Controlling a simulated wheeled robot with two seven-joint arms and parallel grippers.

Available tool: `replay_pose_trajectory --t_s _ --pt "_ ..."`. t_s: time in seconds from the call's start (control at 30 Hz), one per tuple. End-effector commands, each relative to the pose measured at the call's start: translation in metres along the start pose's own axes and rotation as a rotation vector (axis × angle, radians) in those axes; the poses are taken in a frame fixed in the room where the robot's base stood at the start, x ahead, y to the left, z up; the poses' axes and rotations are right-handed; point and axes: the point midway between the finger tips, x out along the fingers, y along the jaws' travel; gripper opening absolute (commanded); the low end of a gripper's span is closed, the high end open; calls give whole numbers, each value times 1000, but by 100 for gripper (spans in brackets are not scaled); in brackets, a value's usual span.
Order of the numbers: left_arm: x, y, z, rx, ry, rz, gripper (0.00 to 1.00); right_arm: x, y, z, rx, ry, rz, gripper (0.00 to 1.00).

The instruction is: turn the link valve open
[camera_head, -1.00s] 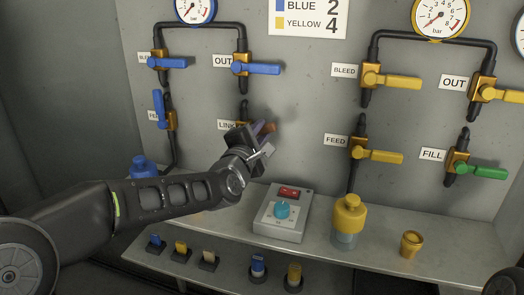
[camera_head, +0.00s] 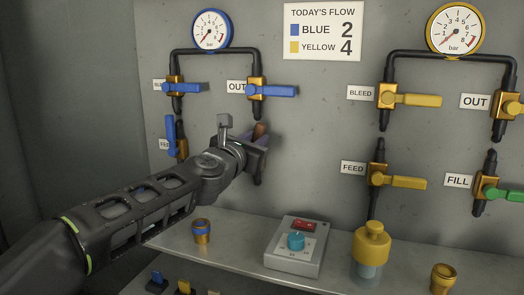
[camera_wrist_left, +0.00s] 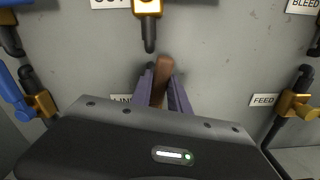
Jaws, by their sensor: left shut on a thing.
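The link valve's brown handle (camera_head: 262,129) stands close to upright on the grey wall panel. It also shows in the left wrist view (camera_wrist_left: 164,72), roughly in line with the black pipe end above it. My left gripper (camera_head: 256,141) is shut on this handle, with purple fingers on its two sides (camera_wrist_left: 163,95). The gripper hides the valve body and most of the LINK label, of which a part shows in the left wrist view (camera_wrist_left: 121,98). My right gripper is not in view.
The blue OUT valve (camera_head: 270,91) is just above my gripper, and a blue FEED handle (camera_head: 170,131) is to its left. A control box (camera_head: 297,247), a yellow bottle (camera_head: 371,249) and small cups stand on the shelf below. The wall between LINK and yellow FEED (camera_head: 402,181) is clear.

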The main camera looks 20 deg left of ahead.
Motion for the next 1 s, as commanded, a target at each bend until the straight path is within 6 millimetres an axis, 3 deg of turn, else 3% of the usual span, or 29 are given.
replay_pose_trajectory --t_s 0.4,0.9,0.93,1.0 --pt "0 16 -4 -224 2 3 0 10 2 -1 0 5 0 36" --pt "0 18 -4 -251 3 3 0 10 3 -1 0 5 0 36" --pt "0 18 -4 -251 3 3 22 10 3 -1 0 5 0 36" --pt "0 18 -4 -250 3 3 28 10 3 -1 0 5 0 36"
